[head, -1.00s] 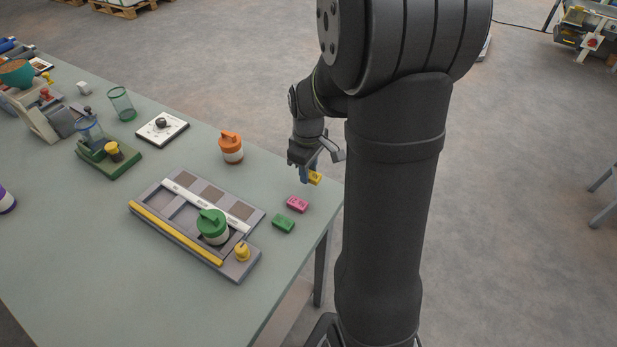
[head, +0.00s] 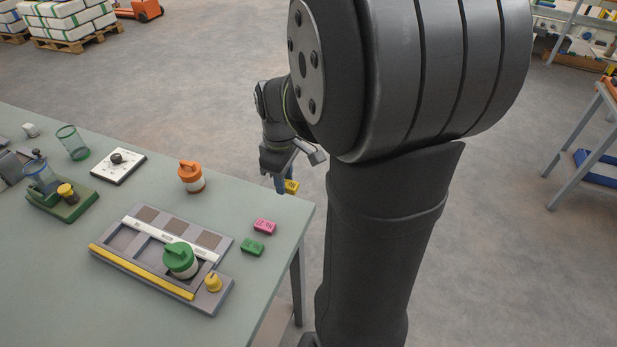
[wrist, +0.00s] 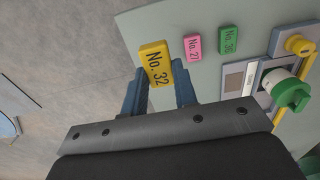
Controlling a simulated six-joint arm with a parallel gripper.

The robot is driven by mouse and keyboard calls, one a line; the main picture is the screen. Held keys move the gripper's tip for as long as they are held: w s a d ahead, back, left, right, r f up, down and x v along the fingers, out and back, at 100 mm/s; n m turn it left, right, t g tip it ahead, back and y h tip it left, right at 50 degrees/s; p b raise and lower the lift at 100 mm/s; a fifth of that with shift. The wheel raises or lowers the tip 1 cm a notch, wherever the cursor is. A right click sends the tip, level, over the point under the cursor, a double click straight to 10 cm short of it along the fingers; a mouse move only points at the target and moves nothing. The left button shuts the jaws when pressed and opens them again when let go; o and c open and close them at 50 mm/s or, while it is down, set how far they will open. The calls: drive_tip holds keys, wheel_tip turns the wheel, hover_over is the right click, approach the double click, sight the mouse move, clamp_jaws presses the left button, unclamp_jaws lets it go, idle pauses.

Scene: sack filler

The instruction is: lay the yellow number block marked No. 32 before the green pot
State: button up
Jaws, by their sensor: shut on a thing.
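My gripper (head: 284,182) is shut on the yellow number block (head: 292,187), held above the table's far right edge. In the wrist view the block (wrist: 155,65) sits between the fingertips and reads No. 32. The green pot (head: 180,259), with a green lid and white body, stands in the grey tray (head: 222,290), in the slot at its right end. It also shows in the wrist view (wrist: 291,95).
An orange-lidded pot (head: 191,177) stands behind the tray. A yellow knob (head: 213,283) is at the tray's right corner, and a yellow bar (head: 140,270) runs along its front. A white dial plate (head: 118,166) and a green stand (head: 68,207) are farther left. The front table area is clear.

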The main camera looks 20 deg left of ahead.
drive_tip(key=s+a, duration=0.7)
drive_tip(key=a, duration=0.3)
hover_over(206, 239)
drive_tip(key=shift+f, duration=4.35)
drive_tip(key=shift+f, duration=0.65)
drive_tip(key=o, duration=1.4)
drive_tip(key=shift+r, duration=0.1)
drive_tip(key=shift+r, duration=3.9)
